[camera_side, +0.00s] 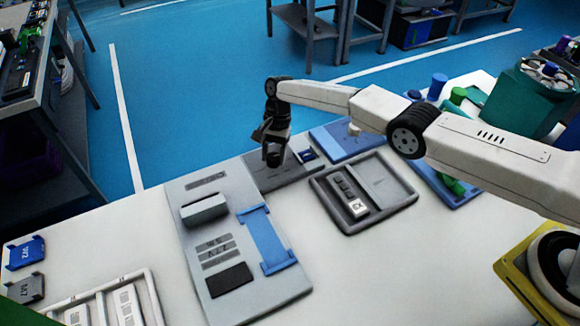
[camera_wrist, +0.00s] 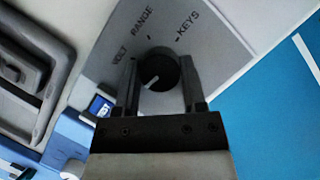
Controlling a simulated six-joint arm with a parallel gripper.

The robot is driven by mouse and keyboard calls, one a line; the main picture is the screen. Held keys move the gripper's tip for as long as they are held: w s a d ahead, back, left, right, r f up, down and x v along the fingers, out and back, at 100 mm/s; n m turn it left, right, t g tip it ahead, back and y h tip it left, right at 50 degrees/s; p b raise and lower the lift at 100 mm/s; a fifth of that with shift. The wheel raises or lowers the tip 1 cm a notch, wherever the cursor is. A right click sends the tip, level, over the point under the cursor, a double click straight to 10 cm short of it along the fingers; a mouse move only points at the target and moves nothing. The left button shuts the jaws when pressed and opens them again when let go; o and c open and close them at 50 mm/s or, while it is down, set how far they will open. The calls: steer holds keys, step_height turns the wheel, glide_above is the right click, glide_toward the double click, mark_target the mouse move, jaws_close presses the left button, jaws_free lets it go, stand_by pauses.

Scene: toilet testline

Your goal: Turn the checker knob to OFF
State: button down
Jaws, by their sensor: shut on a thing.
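The checker knob (camera_wrist: 160,74) is round and black, on a grey panel (camera_wrist: 217,57) in the wrist view. A short white line on its face slants toward the lower left of the picture. The words VOLT, RANGE and KEYS are printed around its far side; I see no OFF label, and the near side of the panel is hidden by my gripper. My gripper (camera_wrist: 159,64) is shut on the knob, one finger on each side. In the side view my gripper (camera_side: 273,158) points down over the grey checker panel (camera_side: 262,180), and hides the knob there.
A blue piece with a small screen (camera_wrist: 100,106) lies just left of my gripper. In the side view a dark tray (camera_side: 327,192) with a grey device is right of the checker. A grey board (camera_side: 187,240) with a blue holder (camera_side: 266,240) lies in front. Blue floor is beyond.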

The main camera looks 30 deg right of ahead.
mark_target(274, 156)
steer(key=shift+c, duration=0.7)
jaws_free()
steer(key=shift+r, duration=0.1)
steer(key=shift+v, duration=2.5)
step_height(274, 156, up, 7)
steer(key=shift+d, duration=0.15)
